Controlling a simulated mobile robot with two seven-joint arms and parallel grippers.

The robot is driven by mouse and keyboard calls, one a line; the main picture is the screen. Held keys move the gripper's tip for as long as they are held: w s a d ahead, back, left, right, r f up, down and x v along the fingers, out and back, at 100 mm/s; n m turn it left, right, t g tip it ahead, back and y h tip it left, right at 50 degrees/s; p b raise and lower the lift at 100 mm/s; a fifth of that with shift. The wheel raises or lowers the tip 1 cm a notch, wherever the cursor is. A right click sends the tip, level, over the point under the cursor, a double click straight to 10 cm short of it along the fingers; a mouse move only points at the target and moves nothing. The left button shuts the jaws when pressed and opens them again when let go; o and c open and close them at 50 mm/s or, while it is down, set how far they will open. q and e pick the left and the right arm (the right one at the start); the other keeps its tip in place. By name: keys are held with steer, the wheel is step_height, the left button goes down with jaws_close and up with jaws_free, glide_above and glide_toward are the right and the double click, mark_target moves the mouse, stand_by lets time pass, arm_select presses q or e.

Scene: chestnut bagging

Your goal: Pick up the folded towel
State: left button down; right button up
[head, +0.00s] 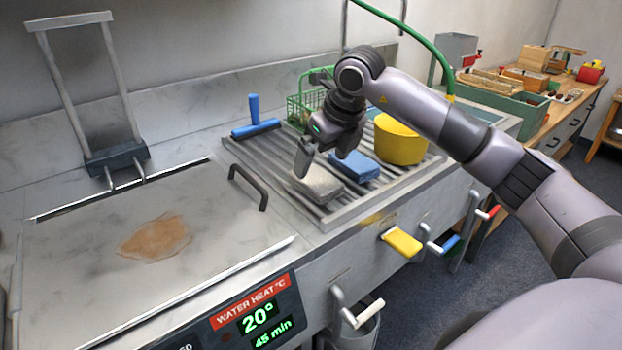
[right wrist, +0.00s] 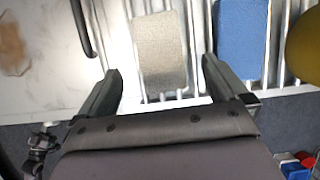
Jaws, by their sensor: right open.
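A grey-beige folded cloth (head: 319,184) lies flat on the slatted metal drainer (head: 290,205), left of a similar blue folded cloth (head: 355,166); I cannot tell which one the task calls the towel. My right gripper (head: 322,159) is open and empty, just above the grey cloth and pointing down. In the right wrist view, the grey cloth (right wrist: 160,50) shows ahead, between the directions of the two open fingers (right wrist: 162,72), and the blue cloth (right wrist: 240,45) lies to its right.
A yellow bowl (head: 398,142) stands right of the blue cloth. A blue squeegee (head: 255,122) and a green wire basket (head: 305,103) are behind. A dark handle (head: 249,184) rises on the left, by a lid with a brown stain (head: 155,236). Coloured levers (head: 402,243) stick out in front.

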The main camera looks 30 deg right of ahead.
mark_target(315, 176)
steer(key=x, duration=0.5)
steer(key=shift+f, duration=0.2)
steer(key=c, duration=1.1)
steer(key=shift+c, duration=0.2)
steer(key=shift+r, duration=0.15)
step_height(315, 176, up, 20)
steer(key=p, duration=0.1)
steer(key=shift+p, duration=0.35)
